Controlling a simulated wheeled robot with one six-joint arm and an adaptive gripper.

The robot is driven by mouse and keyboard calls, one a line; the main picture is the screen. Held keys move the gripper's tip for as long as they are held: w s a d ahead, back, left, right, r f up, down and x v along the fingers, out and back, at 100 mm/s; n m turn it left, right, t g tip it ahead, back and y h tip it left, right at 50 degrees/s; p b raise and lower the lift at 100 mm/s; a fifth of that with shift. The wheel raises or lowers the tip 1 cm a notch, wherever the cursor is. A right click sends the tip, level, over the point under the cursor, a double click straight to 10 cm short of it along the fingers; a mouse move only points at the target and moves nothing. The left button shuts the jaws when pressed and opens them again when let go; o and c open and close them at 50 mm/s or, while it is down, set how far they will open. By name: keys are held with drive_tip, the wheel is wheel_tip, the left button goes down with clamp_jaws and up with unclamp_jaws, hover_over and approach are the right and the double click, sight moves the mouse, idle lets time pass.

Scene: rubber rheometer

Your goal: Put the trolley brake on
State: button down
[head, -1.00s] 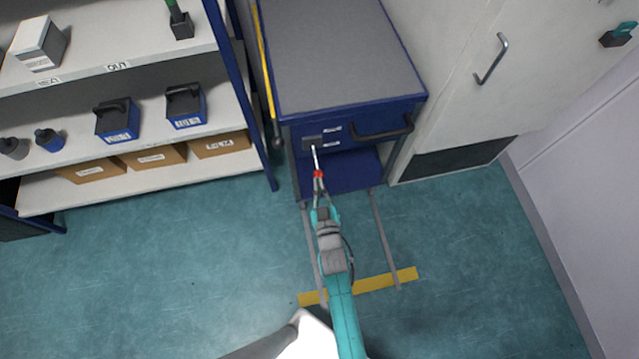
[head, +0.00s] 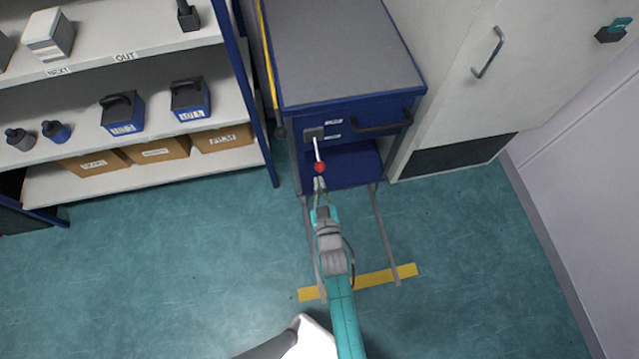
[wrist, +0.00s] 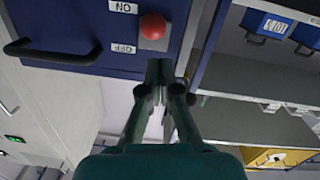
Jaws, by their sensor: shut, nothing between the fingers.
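The blue trolley (head: 345,108) has a grey brake plate (head: 313,133) on its front, with a pale lever ending in a red knob (head: 319,166). The lever points out and down in the head view. The red knob (wrist: 153,27) shows in the wrist view beside the ON label (wrist: 123,7) and OFF label (wrist: 123,48); I cannot tell which setting the lever is at. My gripper (head: 319,182) is shut and empty, just short of the knob in the head view. Its closed fingertips (wrist: 160,68) appear just below the knob in the wrist view, with a small gap.
The trolley's black handle (head: 382,126) is right of the lever. A shelf unit (head: 170,168) with boxes stands on the left, and a pale cabinet (head: 460,90) on the right. Two grey floor rails and a yellow strip (head: 385,278) lie before the trolley. Floor on both sides is clear.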

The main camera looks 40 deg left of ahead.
drive_tip(key=s+d+f, duration=0.3)
drive_tip(key=s+d, duration=0.2)
drive_tip(key=d, duration=0.1)
drive_tip(key=shift+s+f, duration=0.2)
drive_tip(key=shift+f, duration=0.2)
idle(0.3)
drive_tip(key=s+d+r+m+t+h, duration=0.1)
drive_tip(key=s+d+r+m+h, duration=0.15)
drive_tip(key=d, duration=0.55)
drive_tip(key=s+d+r+m+t+h, duration=0.15)
drive_tip(key=s+d, duration=0.25)
drive_tip(key=d, duration=0.5)
drive_tip(key=s+d+r+m+t+h, duration=0.1)
drive_tip(key=s+d+r+m+h, duration=0.15)
drive_tip(key=d, duration=0.55)
drive_tip(key=s+d+r+m+h, duration=0.2)
drive_tip(key=s+d+r, duration=0.3)
drive_tip(key=r, duration=0.3)
drive_tip(key=s+d+r+m+h, duration=0.3)
drive_tip(key=s+d+r, duration=0.3)
drive_tip(key=s+r, duration=0.2)
drive_tip(key=shift+s+d+r+h, duration=0.25)
drive_tip(key=shift+r+h, duration=0.4)
drive_tip(key=shift+g, duration=0.25)
